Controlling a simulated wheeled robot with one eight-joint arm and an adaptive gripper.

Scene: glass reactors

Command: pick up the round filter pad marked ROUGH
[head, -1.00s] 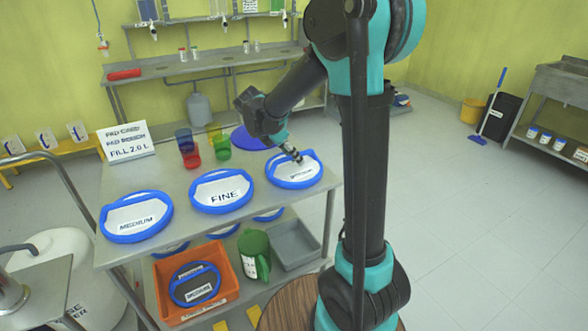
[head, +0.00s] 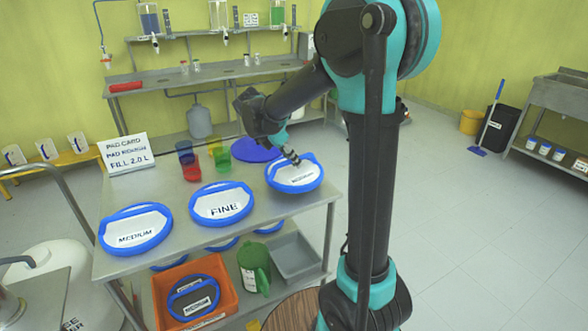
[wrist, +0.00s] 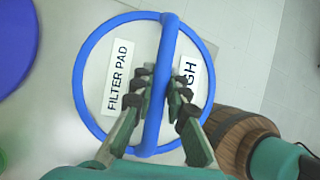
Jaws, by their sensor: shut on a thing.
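A round white filter pad with a blue rim and a blue handle bar (wrist: 160,75) is in my gripper (wrist: 160,92). In the wrist view its labels read "FILTER PAD" and, partly hidden by the fingers, "GH". In the head view this pad (head: 283,179) is at the right end of the steel table, a little above the top. My gripper (head: 295,161) is shut on the handle bar there. The pad's label is too small to read surely in the head view. A pad marked FINE (head: 221,190) and one marked MEDIUM (head: 136,216) lie to its left.
Coloured cups (head: 190,170) and a flat blue disc (head: 256,150) lie behind the pads. A white sign (head: 126,153) stands at the back left. The lower shelf has an orange bin (head: 163,290), a green jug (head: 254,267) and a grey tray (head: 294,257).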

